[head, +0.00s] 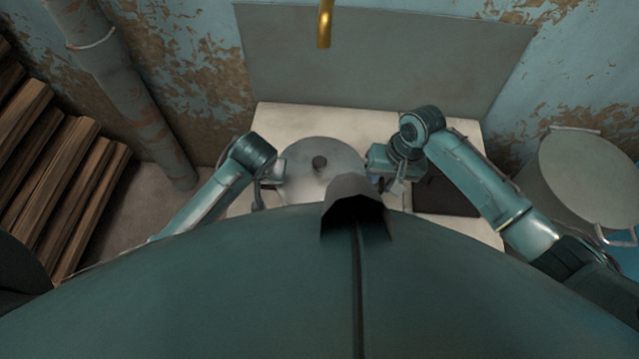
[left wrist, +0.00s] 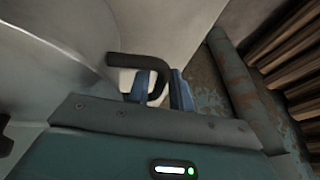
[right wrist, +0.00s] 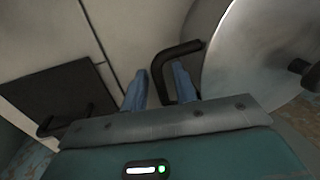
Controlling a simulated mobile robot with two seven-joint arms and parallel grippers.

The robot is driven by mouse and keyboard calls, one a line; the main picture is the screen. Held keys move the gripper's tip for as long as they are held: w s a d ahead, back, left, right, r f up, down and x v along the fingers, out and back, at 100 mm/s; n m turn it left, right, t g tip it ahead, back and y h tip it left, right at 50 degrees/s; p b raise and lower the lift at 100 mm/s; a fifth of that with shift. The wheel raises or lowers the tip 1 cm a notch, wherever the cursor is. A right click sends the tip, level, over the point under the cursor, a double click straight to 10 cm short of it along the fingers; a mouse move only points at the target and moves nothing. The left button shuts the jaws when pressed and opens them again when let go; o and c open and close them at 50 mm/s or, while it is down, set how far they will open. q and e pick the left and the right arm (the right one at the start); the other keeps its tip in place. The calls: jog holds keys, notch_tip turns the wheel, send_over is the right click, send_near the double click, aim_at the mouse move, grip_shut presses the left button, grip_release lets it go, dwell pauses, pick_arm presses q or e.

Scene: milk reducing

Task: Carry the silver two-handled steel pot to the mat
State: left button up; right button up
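The silver steel pot (head: 322,158) stands on the pale counter with its lid and dark knob on top. Its body fills the left of the left wrist view (left wrist: 45,75). My left gripper (left wrist: 160,85) is at the pot's left handle (left wrist: 135,60), the dark bar passing between its fingers. My right gripper (right wrist: 160,85) is at the right handle (right wrist: 180,50), the bar between its fingers with a gap beside one finger. Both look open around the handles. A dark square (head: 440,195), likely the mat, lies right of the pot, partly hidden by my right arm.
The pale counter (head: 280,118) has a grey panel behind it and a brass spout (head: 324,25) above. A large metal vessel (head: 580,175) stands at the right. Stacked wood (head: 65,170) and a pipe (head: 130,90) are at the left.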

pick_arm(q)
jog(key=c, duration=0.5)
pick_arm(e)
jog(key=c, duration=0.5)
pick_arm(q)
grip_shut()
pick_arm(e)
grip_shut()
